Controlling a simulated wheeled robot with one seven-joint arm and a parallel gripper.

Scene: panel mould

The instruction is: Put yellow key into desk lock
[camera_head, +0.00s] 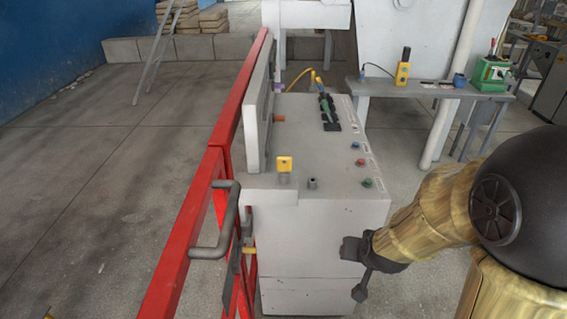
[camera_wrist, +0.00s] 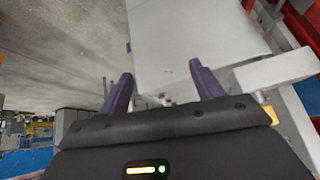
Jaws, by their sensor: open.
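The yellow key (camera_head: 285,164) stands upright at the near left corner of the grey desk top (camera_head: 325,165), with a grey stem below it. A short grey cylinder (camera_head: 312,183), which looks like a lock, stands just to its right, apart from it and with nothing in it. My gripper (camera_head: 354,271) is beside the desk's front right side, below the top and away from the key. It is open and empty; its two dark fingers also show in the wrist view (camera_wrist: 160,76), with a pale desk face beyond them.
A red gate (camera_head: 205,190) with a grey handle (camera_head: 222,225) runs along the desk's left side. An upright grey panel (camera_head: 258,105) rises at the desk's left edge. Several coloured buttons (camera_head: 361,162) line the right side. A side table (camera_head: 430,90) stands behind.

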